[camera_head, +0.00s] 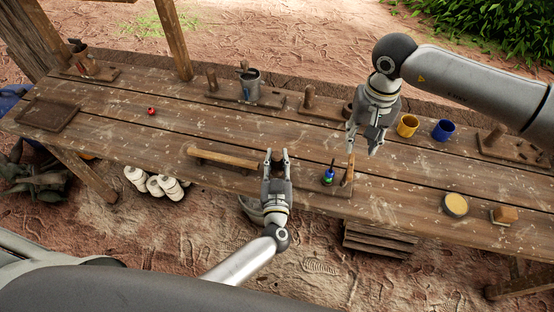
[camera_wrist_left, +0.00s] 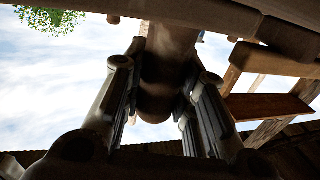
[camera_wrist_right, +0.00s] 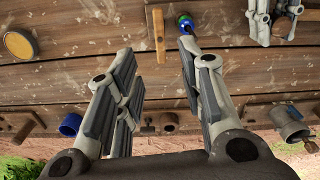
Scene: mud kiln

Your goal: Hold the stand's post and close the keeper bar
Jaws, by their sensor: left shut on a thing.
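My left gripper (camera_head: 276,153) is at the table's near edge. In the left wrist view its fingers are shut on a dark, round-ended post (camera_wrist_left: 158,95); in the head view the gripper mostly hides what it holds. To its right, a light wooden bar (camera_head: 348,170) stands up at the near edge, beside a small blue and green object (camera_head: 328,175). I take this bar for the keeper bar. It also shows in the right wrist view (camera_wrist_right: 157,35). My right gripper (camera_head: 364,143) is open and empty above the table, beyond and slightly right of the bar, not touching it.
A long wooden rod (camera_head: 222,157) lies left of my left gripper. A yellow mug (camera_head: 407,126) and a blue mug (camera_head: 443,130) stand right of my right gripper. A metal pot (camera_head: 250,85) stands at the back. A round yellow-topped tin (camera_head: 455,205) sits at the right.

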